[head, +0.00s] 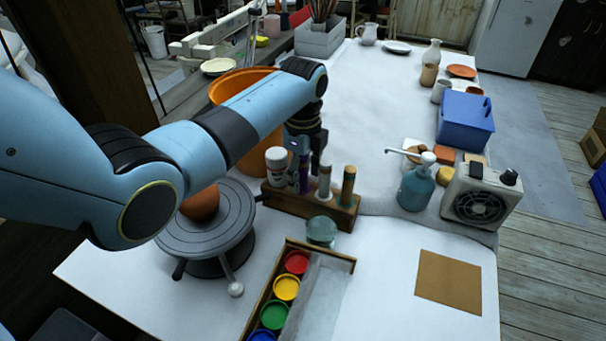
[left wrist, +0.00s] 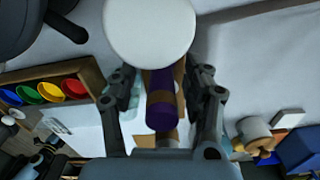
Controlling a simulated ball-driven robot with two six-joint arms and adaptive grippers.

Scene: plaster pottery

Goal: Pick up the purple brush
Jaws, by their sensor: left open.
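The purple brush (head: 304,178) stands upright in a wooden rack (head: 290,203), its top partly hidden by my gripper. In the left wrist view the purple brush (left wrist: 161,112) shows between my fingers. My left gripper (head: 308,158) is over the rack, at the top of the brush. In the left wrist view the left gripper (left wrist: 163,92) is open, one finger on each side of the brush, with gaps visible. My right gripper is in neither view.
A glass jar (head: 321,231), paint tray (head: 256,309) and turntable (head: 215,232) are nearby. The table's middle back is clear.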

